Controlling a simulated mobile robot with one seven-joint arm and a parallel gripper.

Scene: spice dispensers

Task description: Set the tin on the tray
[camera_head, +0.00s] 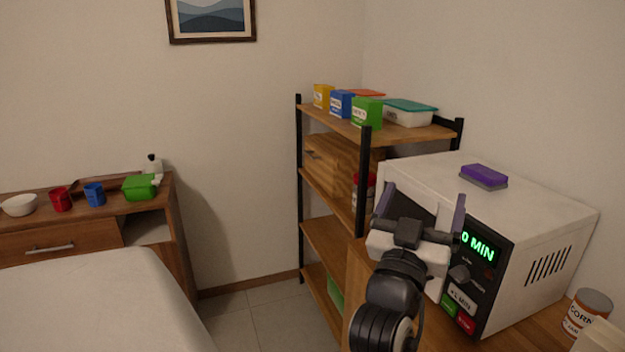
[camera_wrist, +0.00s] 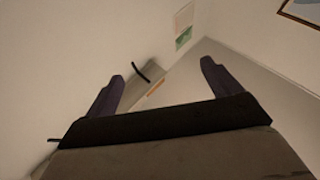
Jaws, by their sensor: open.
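A flat brown piece that looks like a tray (camera_head: 100,186) lies on the dresser at the left, partly hidden behind cups. The tin does not show in the wrist view.
A white microwave (camera_head: 545,208) stands right beside my gripper, with a purple sponge (camera_head: 484,176) on top. A shelf rack (camera_head: 330,232) with boxes stands behind. The dresser (camera_head: 60,238) holds a bowl, red and blue cups and a green container. Open floor (camera_head: 240,322) lies between.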

